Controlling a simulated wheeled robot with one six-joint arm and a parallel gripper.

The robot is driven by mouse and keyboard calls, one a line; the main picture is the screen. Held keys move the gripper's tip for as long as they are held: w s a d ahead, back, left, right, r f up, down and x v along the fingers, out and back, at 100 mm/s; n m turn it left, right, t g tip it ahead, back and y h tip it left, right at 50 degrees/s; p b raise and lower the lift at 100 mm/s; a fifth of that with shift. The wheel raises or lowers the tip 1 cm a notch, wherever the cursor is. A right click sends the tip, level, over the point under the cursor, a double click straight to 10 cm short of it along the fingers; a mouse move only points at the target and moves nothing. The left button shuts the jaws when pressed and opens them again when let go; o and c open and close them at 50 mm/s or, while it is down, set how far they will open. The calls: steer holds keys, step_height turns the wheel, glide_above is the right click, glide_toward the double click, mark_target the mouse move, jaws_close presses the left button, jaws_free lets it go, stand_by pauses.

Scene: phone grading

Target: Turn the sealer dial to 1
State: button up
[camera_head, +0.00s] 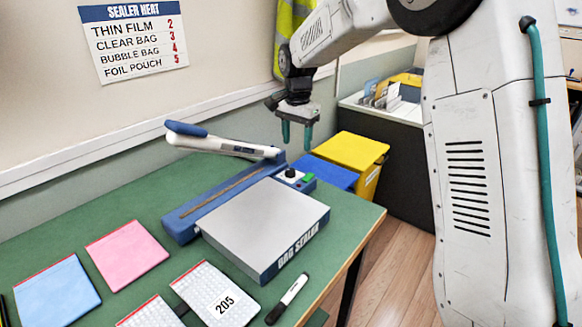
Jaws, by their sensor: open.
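The bag sealer (262,228) stands on the green table, with a grey flat top, a blue base and a raised white and blue lever arm (221,142). Its dial (290,174) is a small dark knob with a light mark, at the back right end of the sealer, next to a green switch (308,178). The dial's setting is too small to read. My gripper (297,136) points down with its two teal fingers apart and empty. It appears above and slightly right of the dial, not touching it.
A wall sign (135,40) lists sealer heat numbers 2 to 5. Pink (127,256) and blue (57,291) pads, bubble bags (216,294) and a marker (287,299) lie on the green table (140,205). Blue (326,172) and yellow (352,150) bins stand behind the table's right edge.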

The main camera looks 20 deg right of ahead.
steer(key=m, duration=0.1)
glide_above(290, 170)
step_height(290, 170, down, 4)
steer(key=shift+f, duration=0.1)
step_height(290, 170, down, 8)
steer(key=shift+r, duration=0.15)
steer(key=shift+c, duration=0.2)
steer(key=c, duration=0.9)
steer(key=shift+d, duration=0.15)
